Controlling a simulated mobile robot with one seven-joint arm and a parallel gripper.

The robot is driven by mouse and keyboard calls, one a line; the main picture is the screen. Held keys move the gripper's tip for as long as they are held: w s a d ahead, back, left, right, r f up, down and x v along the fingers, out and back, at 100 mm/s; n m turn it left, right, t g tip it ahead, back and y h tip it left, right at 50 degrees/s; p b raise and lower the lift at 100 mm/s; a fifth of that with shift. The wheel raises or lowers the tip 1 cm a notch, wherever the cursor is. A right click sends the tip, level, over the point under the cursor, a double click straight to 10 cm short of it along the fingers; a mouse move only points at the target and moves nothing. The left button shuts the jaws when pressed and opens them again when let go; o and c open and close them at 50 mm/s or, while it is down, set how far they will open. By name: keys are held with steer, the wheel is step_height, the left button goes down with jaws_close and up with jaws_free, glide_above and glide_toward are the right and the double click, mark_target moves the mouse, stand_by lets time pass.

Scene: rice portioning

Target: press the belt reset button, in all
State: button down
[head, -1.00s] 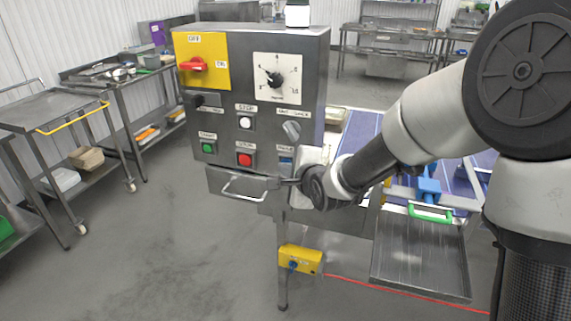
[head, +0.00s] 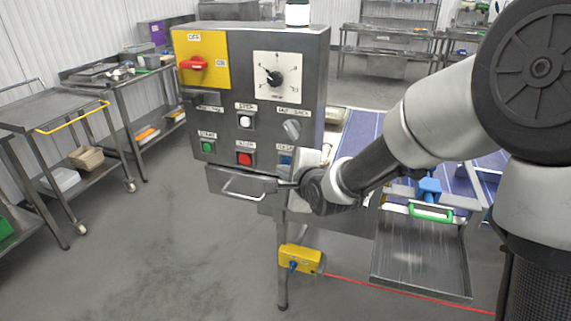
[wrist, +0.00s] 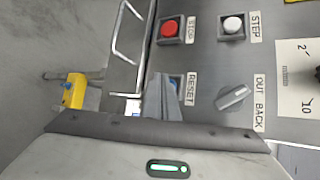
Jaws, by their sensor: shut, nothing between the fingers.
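The blue reset button (head: 286,160) sits at the lower right of the grey control panel (head: 215,118), below the rotary out/back switch. In the wrist view the reset button (wrist: 176,82) is partly hidden behind my gripper's fingers, beside its RESET label (wrist: 190,88). My gripper (wrist: 164,92) is shut and empty, its fingertips over or very close to the button. I cannot tell whether they touch it. In the head view my gripper (head: 284,184) is seen side-on at the panel's lower right, and its fingertips are hard to make out.
Near the reset button are the red stop button (head: 245,159), green start button (head: 208,147), white step button (head: 245,122) and grey out/back switch (head: 292,130). A metal handle (head: 243,188) juts out below the panel. A metal tray (head: 420,258) stands to the right.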

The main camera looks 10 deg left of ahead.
steer(key=s+b, duration=0.1)
steer(key=s, duration=0.4)
steer(key=shift+a, duration=0.2)
stand_by(0.3)
stand_by(0.4)
steer(key=s+d+r+n+g+h+p, duration=0.1)
steer(key=s+d+r+n+h+p, duration=0.2)
steer(key=d, duration=0.4)
steer(key=s+d+r+n+h+p, duration=0.1)
steer(key=s+d+r+n, duration=0.1)
steer(key=d+r, duration=0.4)
steer(key=s+d+r+n+g+h+p, duration=0.1)
steer(key=s+d+r+n+h+p, duration=0.15)
steer(key=d, duration=0.55)
steer(key=s+d+r+n+g+p, duration=0.2)
steer(key=s+d+n, duration=0.5)
steer(key=s, duration=0.8)
steer(key=d+r+g+h, duration=0.1)
steer(key=d, duration=0.2)
steer(key=shift+s+r, duration=0.15)
steer(key=shift+r, duration=0.25)
